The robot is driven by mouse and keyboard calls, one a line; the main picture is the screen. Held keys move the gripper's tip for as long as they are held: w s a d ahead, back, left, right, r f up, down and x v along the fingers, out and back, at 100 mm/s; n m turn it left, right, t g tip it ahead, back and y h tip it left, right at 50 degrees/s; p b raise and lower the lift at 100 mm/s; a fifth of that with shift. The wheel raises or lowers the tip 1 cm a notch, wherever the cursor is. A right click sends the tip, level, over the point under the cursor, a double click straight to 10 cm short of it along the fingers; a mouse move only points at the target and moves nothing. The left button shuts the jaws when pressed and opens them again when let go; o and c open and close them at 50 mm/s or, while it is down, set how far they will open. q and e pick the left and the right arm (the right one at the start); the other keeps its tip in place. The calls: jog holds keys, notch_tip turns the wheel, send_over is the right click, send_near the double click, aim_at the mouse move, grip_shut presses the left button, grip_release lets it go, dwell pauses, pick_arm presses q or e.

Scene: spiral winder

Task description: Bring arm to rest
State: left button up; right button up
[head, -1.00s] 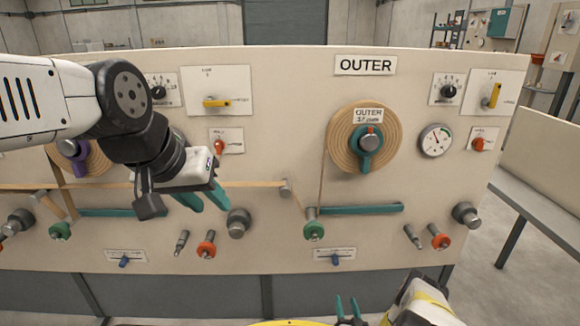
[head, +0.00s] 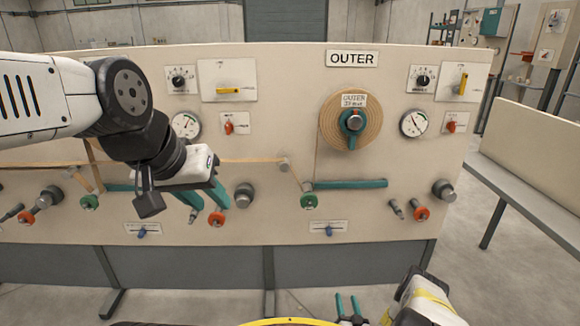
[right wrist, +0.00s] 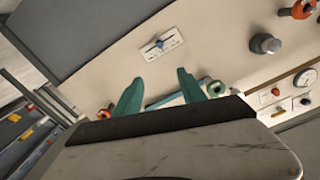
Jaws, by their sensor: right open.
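My left arm reaches in from the left in the head view. Its gripper (head: 207,200) has teal fingers with a gap between them, in front of the panel left of centre. Nothing shows between the fingers. My right gripper (head: 347,306) is low at the bottom edge of the head view, in front of and below the panel. Its teal fingers (right wrist: 160,95) are apart and empty in the right wrist view, with the panel beyond them.
The upright panel (head: 270,120) carries the OUTER spool (head: 351,118), gauges, yellow-handled switches and several projecting knobs and rollers. A tan strip runs across it to a small grey post (head: 283,164). A bench (head: 520,195) stands at the right. Floor shows below.

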jog(key=w+d+r+n+g+y, duration=0.1)
jog(key=w+d+r+n+g, duration=0.15)
jog(key=w+r, duration=0.65)
jog(key=w+d+r+n+g, duration=0.1)
jog(key=w+d+r, duration=0.2)
jog(key=w+r, duration=0.6)
notch_tip(320, 180, up, 22)
jog(key=g, duration=0.3)
jog(key=s+a+r+g+h, duration=0.1)
jog(key=s+a+r, duration=0.2)
jog(key=s+r, duration=0.6)
jog(key=s+a+r+g, duration=0.1)
jog(key=s+a+r, duration=0.2)
jog(key=s+r, duration=0.6)
jog(key=s+a+r+g, duration=0.1)
jog(key=s+a+r, duration=0.1)
jog(key=s, duration=0.6)
jog(key=s+a+r+g+y, duration=0.1)
jog(key=s+a, duration=0.1)
jog(key=s, duration=0.6)
jog(key=s+a+r+g, duration=0.1)
jog(key=s+a+r, duration=0.1)
jog(key=s, duration=0.6)
jog(key=shift+s+a+r+y, duration=0.25)
jog(key=shift+s+r+y, duration=0.05)
jog(key=shift+s, duration=0.1)
